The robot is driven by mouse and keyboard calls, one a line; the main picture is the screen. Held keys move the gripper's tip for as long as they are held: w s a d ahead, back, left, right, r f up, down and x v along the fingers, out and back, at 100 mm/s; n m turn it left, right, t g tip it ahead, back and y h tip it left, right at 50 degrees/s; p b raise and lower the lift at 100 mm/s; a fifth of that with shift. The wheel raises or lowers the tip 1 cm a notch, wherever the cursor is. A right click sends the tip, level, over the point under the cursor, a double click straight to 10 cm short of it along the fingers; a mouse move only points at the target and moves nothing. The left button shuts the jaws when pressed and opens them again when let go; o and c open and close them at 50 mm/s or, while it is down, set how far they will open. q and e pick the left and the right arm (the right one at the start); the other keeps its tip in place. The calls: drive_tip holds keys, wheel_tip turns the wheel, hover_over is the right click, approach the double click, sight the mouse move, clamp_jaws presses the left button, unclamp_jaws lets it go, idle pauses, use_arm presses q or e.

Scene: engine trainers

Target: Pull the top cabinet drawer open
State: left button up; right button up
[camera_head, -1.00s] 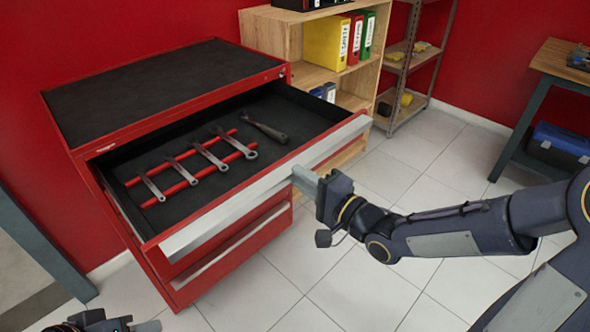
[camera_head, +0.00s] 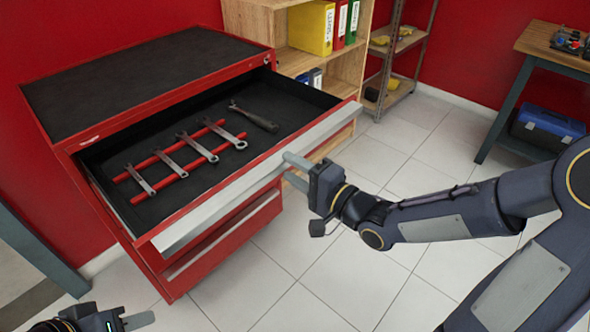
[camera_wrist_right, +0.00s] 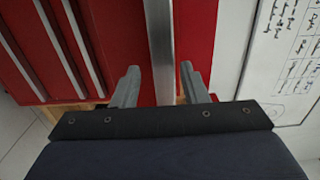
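The red cabinet (camera_head: 75,145) stands at the left with a black top. Its top drawer (camera_head: 290,110) is pulled well out, showing a dark liner with several wrenches on red strips and a dark-handled tool. The silver handle edge (camera_head: 250,182) runs along the drawer front. My right gripper (camera_head: 290,170) is open at the right part of this edge. In the right wrist view the handle (camera_wrist_right: 160,50) lies between the two spread fingers (camera_wrist_right: 160,85), with a gap on both sides. My left gripper (camera_head: 125,322) is at the bottom left, away from the cabinet; its fingers are mostly hidden.
A wooden shelf (camera_head: 345,75) with binders stands right behind the drawer. A metal rack (camera_head: 385,100) and a workbench (camera_head: 525,45) with a blue toolbox (camera_head: 548,127) are further right. The tiled floor (camera_head: 330,270) in front is clear.

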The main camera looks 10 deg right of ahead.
drive_tip(key=p+v, duration=0.1)
drive_tip(key=v, duration=0.6)
drive_tip(key=shift+s+d+p, duration=0.2)
drive_tip(key=shift+s+p, duration=0.1)
drive_tip(key=s+d+r+n+g+h+p, duration=0.1)
drive_tip(key=d+r+n+g+h+p, duration=0.15)
drive_tip(key=d+h, duration=0.25)
drive_tip(key=s+d+r+n+g+h+p, duration=0.1)
drive_tip(key=s+d+r+h+p, duration=0.1)
drive_tip(key=d+h+p, duration=0.25)
drive_tip(key=s+a+r+n+g+y+p, duration=0.1)
drive_tip(key=s+a+n+g, duration=0.1)
drive_tip(key=s, duration=0.5)
drive_tip(key=s+a+r+n+g+y+p, duration=0.1)
drive_tip(key=s+a+r+n+g+p, duration=0.1)
drive_tip(key=s, duration=0.5)
drive_tip(key=shift+s+r+n+g+y+p, duration=0.2)
drive_tip(key=shift+n+g+y+p, duration=0.15)
drive_tip(key=shift+n+g, duration=0.45)
